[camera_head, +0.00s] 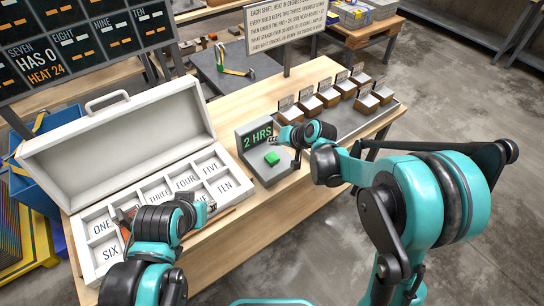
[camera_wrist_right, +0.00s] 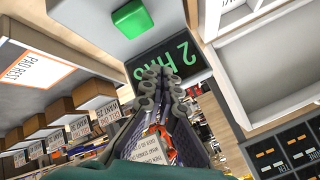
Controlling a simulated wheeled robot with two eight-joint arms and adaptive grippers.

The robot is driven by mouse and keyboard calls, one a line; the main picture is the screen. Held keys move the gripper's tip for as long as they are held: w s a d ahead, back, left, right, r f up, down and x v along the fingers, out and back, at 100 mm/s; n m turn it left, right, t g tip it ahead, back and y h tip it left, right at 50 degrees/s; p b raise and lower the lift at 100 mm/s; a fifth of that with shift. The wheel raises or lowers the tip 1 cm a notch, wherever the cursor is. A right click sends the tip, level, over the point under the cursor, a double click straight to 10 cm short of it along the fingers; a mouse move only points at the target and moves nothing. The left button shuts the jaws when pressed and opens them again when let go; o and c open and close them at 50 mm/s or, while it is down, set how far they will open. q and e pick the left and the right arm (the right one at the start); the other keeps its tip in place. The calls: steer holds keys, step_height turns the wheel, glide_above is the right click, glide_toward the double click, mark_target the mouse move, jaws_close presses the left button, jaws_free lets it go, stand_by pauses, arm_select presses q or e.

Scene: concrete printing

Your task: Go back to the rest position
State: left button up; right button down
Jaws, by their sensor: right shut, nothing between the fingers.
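My right gripper (camera_head: 276,140) is in front of the grey timer box (camera_head: 262,172), close to its dark display reading "2 HRS" in green. In the right wrist view its two fingers (camera_wrist_right: 155,74) are together with nothing between them, and the display (camera_wrist_right: 172,58) is just beyond the tips. The green button (camera_head: 272,158) is on the box's top; it also shows in the right wrist view (camera_wrist_right: 132,18). My left gripper (camera_head: 208,208) is over the right part of the open white case, and whether its fingers are open is not clear.
The white case (camera_head: 75,207) has its lid up and numbered compartments. A sign (camera_head: 285,25) and a dark board (camera_head: 85,40) stand behind. Bare wood shows at the table's front (camera_head: 245,215).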

steer(key=shift+r, duration=0.1)
stand_by(0.4)
steer(key=s+d+r+h, duration=0.2)
steer(key=s+d+r, duration=0.25)
steer(key=s, duration=0.25)
steer(key=s+d+r+h, duration=0.1)
steer(key=s+d+r, duration=0.2)
steer(key=s+d, duration=0.3)
steer(key=s+d+h, duration=0.1)
steer(key=s+d, duration=0.2)
steer(key=s, duration=0.4)
steer(key=s+d+f+h, duration=0.1)
steer(key=s+d+h, duration=0.1)
steer(key=s, duration=0.5)
steer(key=shift+s+d+f+n, duration=0.2)
steer(key=shift+s+d+n, duration=0.15)
steer(key=shift+d, duration=0.55)
arm_select(q)
steer(key=shift+f, duration=0.1)
jaws_close()
